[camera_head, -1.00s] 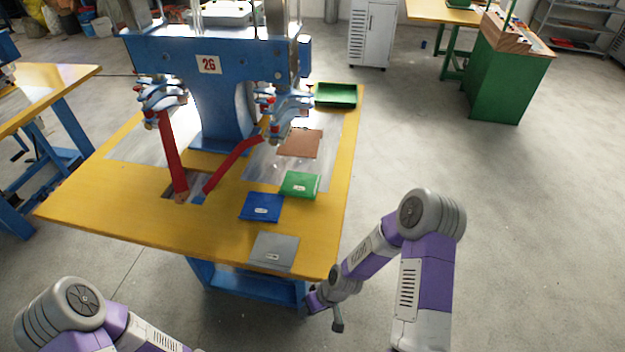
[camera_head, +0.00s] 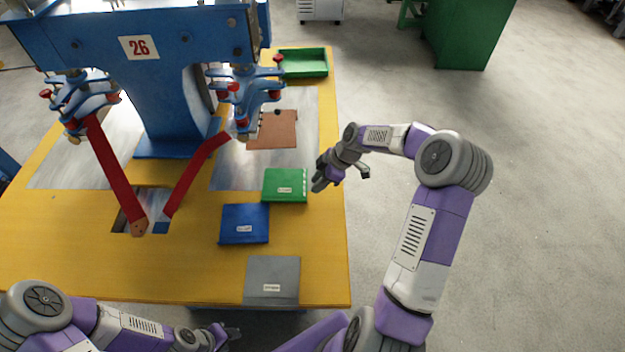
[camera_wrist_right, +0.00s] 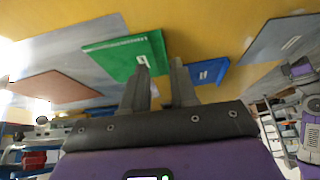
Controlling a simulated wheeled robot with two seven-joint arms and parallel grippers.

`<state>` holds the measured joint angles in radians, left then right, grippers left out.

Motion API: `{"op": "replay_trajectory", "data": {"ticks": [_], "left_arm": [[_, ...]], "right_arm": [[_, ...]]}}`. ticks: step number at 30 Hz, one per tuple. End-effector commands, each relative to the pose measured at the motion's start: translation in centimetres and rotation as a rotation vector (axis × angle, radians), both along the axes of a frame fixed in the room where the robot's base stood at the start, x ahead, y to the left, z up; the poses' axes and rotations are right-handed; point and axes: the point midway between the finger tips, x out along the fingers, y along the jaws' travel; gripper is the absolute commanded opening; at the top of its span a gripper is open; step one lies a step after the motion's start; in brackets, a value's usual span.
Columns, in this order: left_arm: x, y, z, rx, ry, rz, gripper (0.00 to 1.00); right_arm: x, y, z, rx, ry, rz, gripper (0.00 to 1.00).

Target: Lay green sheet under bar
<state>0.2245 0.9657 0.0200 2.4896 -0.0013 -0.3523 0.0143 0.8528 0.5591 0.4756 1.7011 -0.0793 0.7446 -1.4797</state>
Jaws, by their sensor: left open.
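The green sheet (camera_head: 284,184), with a small white label, lies flat near the right edge of the yellow table. It also shows in the right wrist view (camera_wrist_right: 122,54). My right gripper (camera_head: 319,182) is just right of the sheet, apart from it in the head view. In the right wrist view its fingers (camera_wrist_right: 160,66) are apart with nothing between them. My left gripper (camera_head: 232,334) is low at the table's front, open, away from the sheets. The blue machine's right head (camera_head: 246,98) hangs over the grey metal plate (camera_head: 235,172); which part is the bar is unclear.
A blue sheet (camera_head: 244,224) and a grey sheet (camera_head: 272,280) lie in front of the green one. A brown sheet (camera_head: 275,130) lies on the plate behind it. A green tray (camera_head: 304,64) stands at the back right. Red arms (camera_head: 113,170) slope to the table.

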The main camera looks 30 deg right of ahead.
Motion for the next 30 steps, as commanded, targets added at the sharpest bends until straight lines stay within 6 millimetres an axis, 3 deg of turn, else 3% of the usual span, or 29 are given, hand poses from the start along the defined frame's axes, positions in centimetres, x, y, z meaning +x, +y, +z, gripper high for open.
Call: {"op": "replay_trajectory", "data": {"ticks": [3, 14, 30], "left_arm": [[-0.1, 0.0, -1.1, 0.0, 0.002, 0.0, 0.43], [0.0, 0.0, -2.0, 0.0, 0.0, 0.0, 0.43], [-0.1, 0.0, -5.5, 0.0, 0.0, 0.0, 0.43]], "right_arm": [[0.0, -0.1, -1.1, -0.002, -0.001, -0.002, 0.28], [0.3, 0.4, -2.2, 0.0, 0.0, -0.001, 0.28], [1.5, 2.5, -6.8, 0.0, -0.001, -0.003, 0.28]]}}
